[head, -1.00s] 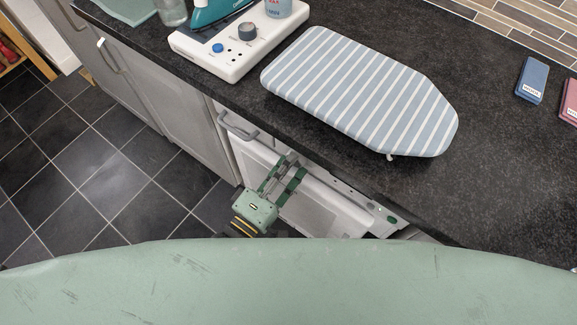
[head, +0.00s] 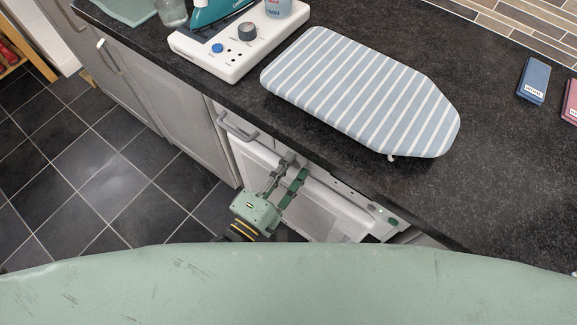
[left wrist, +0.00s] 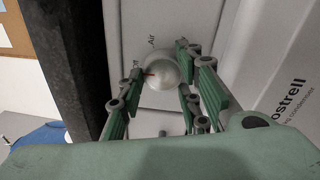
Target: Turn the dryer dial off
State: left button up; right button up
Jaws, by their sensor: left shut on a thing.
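The dryer (head: 322,212) is a white appliance under the counter in the head view. In the left wrist view, its round silvery dial (left wrist: 165,73) sits on the pale panel, with a red mark on its left side. The word "Air" is printed above it, and another label to its left is partly hidden. My left gripper (head: 294,168) reaches the dryer's front from the lower left. In the left wrist view, its green-padded fingers (left wrist: 160,78) stand on either side of the dial, shut on it. The dial is hidden in the head view. My right gripper is not in view.
The dark counter (head: 430,205) overhangs the dryer. On it are a striped ironing board (head: 360,90), a white control box (head: 222,57), a teal iron (head: 212,12) and a blue block (head: 532,80). A grey handle (head: 235,127) is left of the gripper. Tiled floor is clear at left.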

pick_arm(q)
jog(key=o, duration=1)
jog(key=shift+w+a+r, duration=0.1)
jog(key=shift+w+r, duration=0.05)
jog(key=shift+r, duration=0.25)
jog(key=shift+c, duration=0.2)
jog(key=shift+o, duration=0.5)
jog(key=shift+f, duration=0.15)
jog(key=shift+f, duration=0.15)
jog(key=v, duration=1.2)
jog(key=shift+w+f, duration=0.1)
